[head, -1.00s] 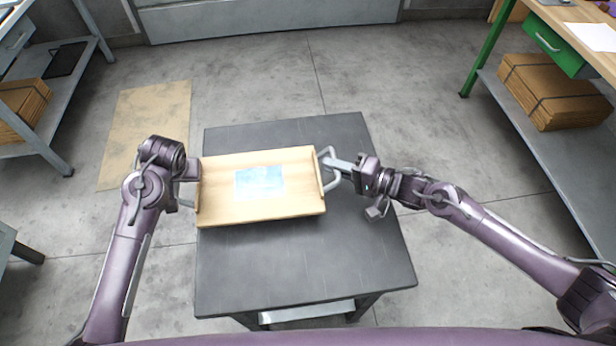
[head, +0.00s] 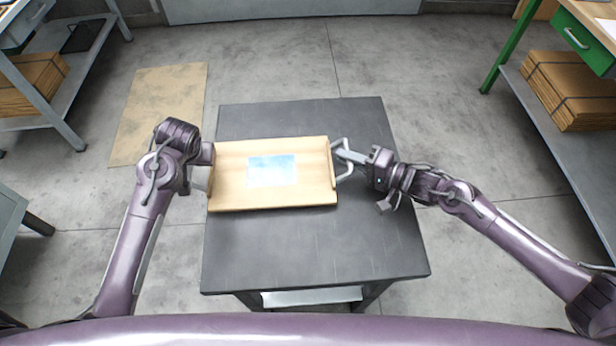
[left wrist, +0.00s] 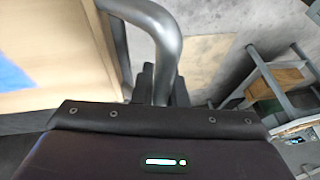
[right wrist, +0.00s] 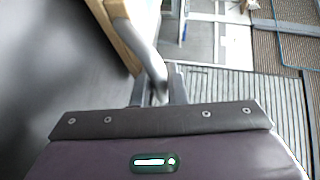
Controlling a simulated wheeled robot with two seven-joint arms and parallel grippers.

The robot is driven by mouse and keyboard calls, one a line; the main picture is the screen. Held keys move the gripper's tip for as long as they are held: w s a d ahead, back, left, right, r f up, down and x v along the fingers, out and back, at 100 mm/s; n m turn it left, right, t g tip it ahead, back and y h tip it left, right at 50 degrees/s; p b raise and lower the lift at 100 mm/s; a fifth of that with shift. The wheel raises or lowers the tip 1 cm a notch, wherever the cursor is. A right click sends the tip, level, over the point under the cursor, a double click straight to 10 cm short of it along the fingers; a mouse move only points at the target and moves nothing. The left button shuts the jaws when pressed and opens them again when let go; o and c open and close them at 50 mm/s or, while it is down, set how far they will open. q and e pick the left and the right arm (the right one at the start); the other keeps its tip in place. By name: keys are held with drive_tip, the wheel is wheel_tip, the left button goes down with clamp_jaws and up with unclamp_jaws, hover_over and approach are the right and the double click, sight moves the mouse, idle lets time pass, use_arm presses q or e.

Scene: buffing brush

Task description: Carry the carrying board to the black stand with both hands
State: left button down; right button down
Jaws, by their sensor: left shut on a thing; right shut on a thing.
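The carrying board (head: 235,190) is a light wooden tray with raised ends, a metal handle at each end and a blue-and-white sheet (head: 272,170) on it. It shows over the black stand (head: 320,255), a dark square-topped table; I cannot tell whether it touches the top. My left gripper (head: 208,174) is shut on the left handle, a grey bar also seen in the left wrist view (left wrist: 165,40). My right gripper (head: 347,157) is shut on the right handle, which also shows in the right wrist view (right wrist: 145,50).
A brown floor sheet (head: 160,105) lies left of the stand. A grey shelf (head: 60,110) with stacked cardboard (head: 30,85) stands at the far left. A green-legged workbench (head: 505,50) with cardboard (head: 570,90) below stands at the right. The stand's front top is bare.

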use_arm(q)
drive_tip(key=shift+f+b, duration=0.55)
drive_tip(key=shift+f, duration=0.15)
use_arm(e)
drive_tip(key=shift+f, duration=0.7)
use_arm(q)
drive_tip(key=c, duration=1.5)
unclamp_jaws()
use_arm(e)
drive_tip(key=c, duration=1.5)
unclamp_jaws()
use_arm(q)
drive_tip(key=shift+o, duration=0.2)
use_arm(e)
drive_tip(key=shift+o, duration=0.2)
drive_tip(key=shift+s+d, duration=0.1)
use_arm(q)
drive_tip(key=v, duration=0.7)
drive_tip(key=shift+s+r, duration=0.15)
drive_tip(key=shift+r, duration=0.05)
use_arm(e)
drive_tip(key=v, duration=1.2)
drive_tip(key=shift+r, duration=0.1)
use_arm(q)
drive_tip(key=shift+d+r, duration=0.1)
drive_tip(key=shift+r, duration=0.05)
use_arm(e)
drive_tip(key=shift+r, duration=0.1)
